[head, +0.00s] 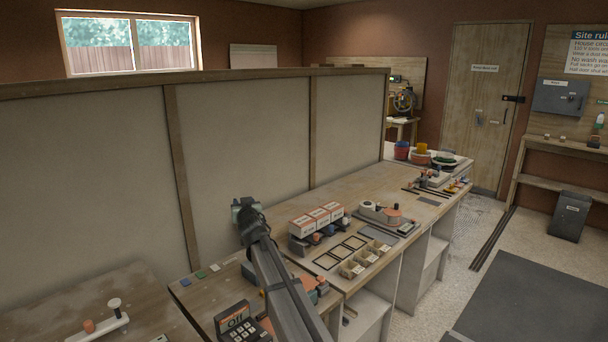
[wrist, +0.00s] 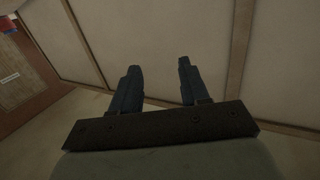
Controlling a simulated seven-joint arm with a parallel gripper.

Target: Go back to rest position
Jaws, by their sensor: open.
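My gripper (wrist: 158,80) shows in the wrist view with its two dark fingers apart and nothing between them. It faces a pale partition wall (wrist: 195,30). In the head view my arm reaches up from the bottom middle, and its end stands in front of the same partition (head: 240,130), above the near part of the wooden workbench (head: 285,220). The fingers are hard to make out in the head view.
White-and-red boxes (head: 316,218), small open trays (head: 352,268) and black frames (head: 340,252) stand on the bench right of my arm. A keypad device (head: 238,322) sits close to my arm, low in the picture.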

